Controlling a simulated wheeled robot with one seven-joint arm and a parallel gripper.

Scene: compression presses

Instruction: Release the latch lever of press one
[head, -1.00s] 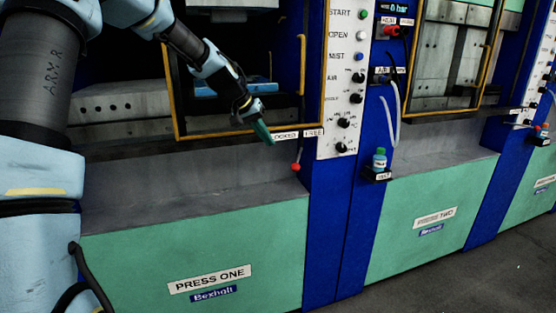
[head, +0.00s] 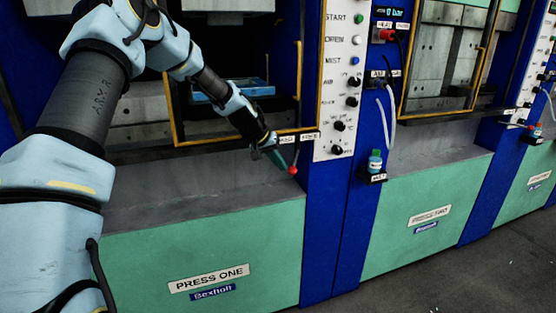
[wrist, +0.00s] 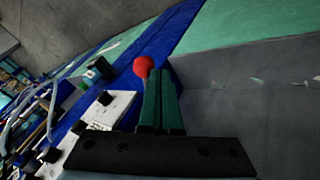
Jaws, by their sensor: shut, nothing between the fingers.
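The latch lever of press one shows as a red ball knob (head: 292,171) below the LOCKED/FREE label strip (head: 311,136), at the right end of the press front. My gripper (head: 283,167) is shut and empty, with its green fingertips just left of the knob. In the wrist view the red knob (wrist: 143,66) is beside the tips of my two closed green fingers (wrist: 160,80), on their left. I cannot tell whether the fingers touch it. The lever's stem is mostly hidden. The PRESS ONE plate (head: 209,278) is on the green front below.
The control panel (head: 337,90) with buttons and knobs stands right of the lever. A small bottle (head: 375,160) sits on a bracket on the blue column. The yellow-framed press opening (head: 237,142) is behind my arm. The grey ledge (head: 200,190) is clear.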

